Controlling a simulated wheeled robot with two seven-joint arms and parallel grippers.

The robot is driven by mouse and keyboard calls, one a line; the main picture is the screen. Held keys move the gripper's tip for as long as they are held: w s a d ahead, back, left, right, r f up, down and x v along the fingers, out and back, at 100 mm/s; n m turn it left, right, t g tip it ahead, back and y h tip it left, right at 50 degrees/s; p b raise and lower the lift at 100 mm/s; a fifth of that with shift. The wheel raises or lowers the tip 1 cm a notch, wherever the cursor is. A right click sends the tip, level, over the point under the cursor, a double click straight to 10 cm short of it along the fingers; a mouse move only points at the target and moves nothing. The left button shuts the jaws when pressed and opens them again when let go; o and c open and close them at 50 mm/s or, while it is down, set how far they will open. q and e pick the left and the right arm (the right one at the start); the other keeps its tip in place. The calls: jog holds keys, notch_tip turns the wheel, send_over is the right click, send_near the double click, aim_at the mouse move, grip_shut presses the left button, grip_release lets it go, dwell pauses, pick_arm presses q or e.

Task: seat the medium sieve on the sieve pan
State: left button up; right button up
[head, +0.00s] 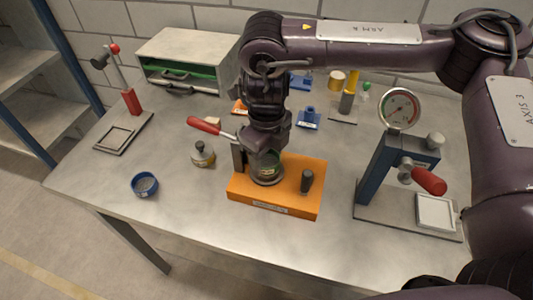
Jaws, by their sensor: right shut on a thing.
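My right gripper (258,152) points down over the orange base (290,200) at the table's middle. It is shut on a small round grey-green piece, which looks like the medium sieve (268,165). The piece is at or just above a round metal rim on the orange base, which looks like the sieve pan (267,182). The gripper partly hides both, and I cannot tell whether they touch or are apart. My left gripper is not in view.
A blue round cup (145,184) stands at the front left, and a small metal pot (202,154) beside the base. A dark knob (307,180) rises from the base's right side. A press with a gauge (398,108) stands to the right. The front left tabletop is mostly free.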

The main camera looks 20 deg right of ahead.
jog(key=shift+f, duration=0.3)
jog(key=o, duration=1.1)
jog(key=shift+c, duration=0.2)
notch_tip(320, 180, up, 8)
jog(key=shift+f, duration=0.1)
